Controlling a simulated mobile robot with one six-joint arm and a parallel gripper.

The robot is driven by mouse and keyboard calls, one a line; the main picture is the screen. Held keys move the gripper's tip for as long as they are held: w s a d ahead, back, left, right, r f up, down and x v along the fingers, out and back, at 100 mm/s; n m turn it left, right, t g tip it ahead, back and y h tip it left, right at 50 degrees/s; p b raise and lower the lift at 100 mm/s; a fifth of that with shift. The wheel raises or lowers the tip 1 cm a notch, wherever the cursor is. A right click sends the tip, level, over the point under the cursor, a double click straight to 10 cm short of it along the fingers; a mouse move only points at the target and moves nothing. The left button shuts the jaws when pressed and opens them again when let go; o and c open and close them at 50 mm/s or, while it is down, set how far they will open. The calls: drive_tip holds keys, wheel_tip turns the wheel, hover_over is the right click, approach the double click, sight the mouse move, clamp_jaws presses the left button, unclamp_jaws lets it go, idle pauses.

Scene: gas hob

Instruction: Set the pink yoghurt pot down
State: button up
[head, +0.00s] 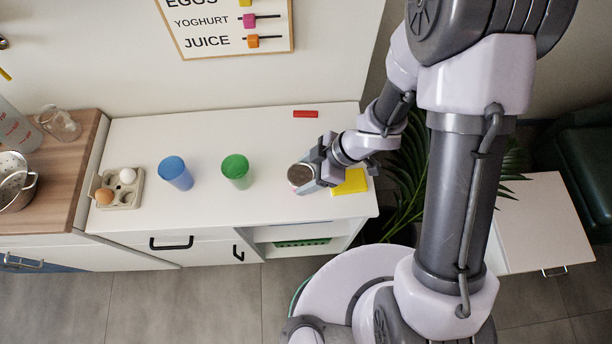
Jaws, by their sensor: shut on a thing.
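My gripper (318,168) is above the right part of the white counter, reaching in from the right. It is shut on a small round pot (299,175), seen mostly from above with a dull grey-brown top. Little of the pot's side shows, so its pink colour is hard to make out. The pot looks upright. I cannot tell whether its base touches the counter or hangs a little above it.
A yellow flat item (350,182) lies just right of my gripper, and a red bar (305,114) behind. A green cup (236,171), a blue cup (175,173) and an egg tray (123,201) stand left on the white counter (270,135). Counter between green cup and pot is clear.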

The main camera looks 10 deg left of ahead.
drive_tip(key=shift+f, duration=0.1)
drive_tip(key=shift+c, duration=0.8)
drive_tip(key=shift+f, duration=0.2)
drive_tip(key=o, duration=1.7)
drive_tip(key=shift+r, duration=0.1)
